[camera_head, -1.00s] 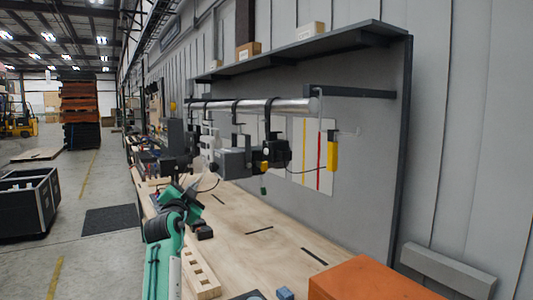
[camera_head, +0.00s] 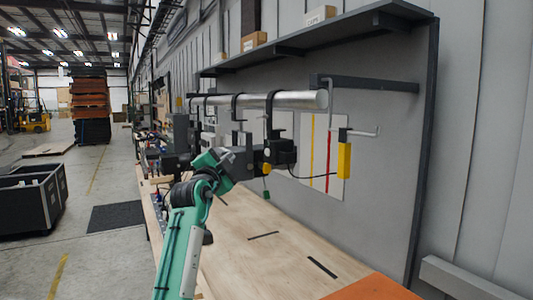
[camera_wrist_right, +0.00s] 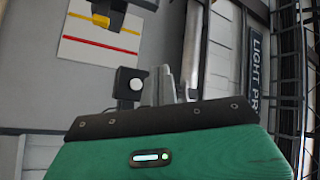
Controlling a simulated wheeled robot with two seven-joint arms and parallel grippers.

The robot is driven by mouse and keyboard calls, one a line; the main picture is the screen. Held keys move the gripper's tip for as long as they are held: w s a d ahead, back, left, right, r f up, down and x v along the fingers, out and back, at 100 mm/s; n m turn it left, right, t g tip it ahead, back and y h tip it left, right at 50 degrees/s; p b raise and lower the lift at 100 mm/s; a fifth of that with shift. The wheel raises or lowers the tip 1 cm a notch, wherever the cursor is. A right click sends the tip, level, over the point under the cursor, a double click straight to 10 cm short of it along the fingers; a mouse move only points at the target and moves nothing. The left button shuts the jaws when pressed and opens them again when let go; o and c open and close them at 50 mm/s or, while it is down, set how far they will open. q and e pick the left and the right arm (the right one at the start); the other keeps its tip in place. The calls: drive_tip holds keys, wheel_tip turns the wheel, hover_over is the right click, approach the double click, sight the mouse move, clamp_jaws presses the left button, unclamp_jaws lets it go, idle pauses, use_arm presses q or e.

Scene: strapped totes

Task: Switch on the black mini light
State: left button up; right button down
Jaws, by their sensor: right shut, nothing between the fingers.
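Lamps hang by black hooks from a metal bar (camera_head: 265,101). I cannot tell for sure which one is the mini light. In the right wrist view, the shut grey fingers (camera_wrist_right: 166,86) are beside a black block (camera_wrist_right: 128,83) with a round white button. My left gripper is not in view.
A yellow box (camera_head: 344,160) hangs from a bracket at the bar's near end, with a cord running left. A dark shelf (camera_head: 330,37) is above. The wooden bench (camera_head: 262,250) is mostly clear below; an orange surface (camera_head: 372,289) is at the front.

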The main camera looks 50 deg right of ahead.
sight(267, 152)
use_arm(q)
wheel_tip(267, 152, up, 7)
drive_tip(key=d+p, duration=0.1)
drive_tip(key=p, duration=0.5)
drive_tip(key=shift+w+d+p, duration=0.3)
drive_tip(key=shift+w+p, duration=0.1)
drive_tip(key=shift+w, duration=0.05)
use_arm(e)
drive_tip(key=s+d, duration=0.2)
drive_tip(key=d, duration=0.6)
drive_tip(key=shift+s, duration=0.3)
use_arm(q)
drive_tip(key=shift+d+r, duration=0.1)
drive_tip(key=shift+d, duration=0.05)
use_arm(e)
drive_tip(key=shift+r, duration=0.1)
drive_tip(key=shift+d, duration=0.1)
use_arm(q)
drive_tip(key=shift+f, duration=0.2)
use_arm(e)
drive_tip(key=shift+s+d, duration=0.15)
drive_tip(key=shift+d, duration=0.2)
